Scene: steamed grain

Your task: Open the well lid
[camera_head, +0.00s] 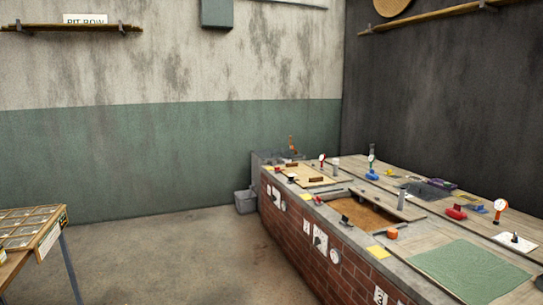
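A long brick bench (318,250) with a pale stone top runs along the right side. Wooden lids lie in its top; one light wooden lid (305,176) toward the far end has small dark brown handle-like blocks on it. Nearer, a rectangular well (368,214) shows brown contents and has no lid over it. A green cloth-like panel (468,268) covers another part of the top at the near right. I cannot tell which lid the task means. Neither of my grippers is in view.
Gauges, a red cylinder (456,213), a grey cylinder (401,199) and a dark tray (428,190) stand on the bench. A grey bin (245,202) stands at its far end. A table with a compartmented tray (30,226) is at the left. The floor (165,255) between is clear.

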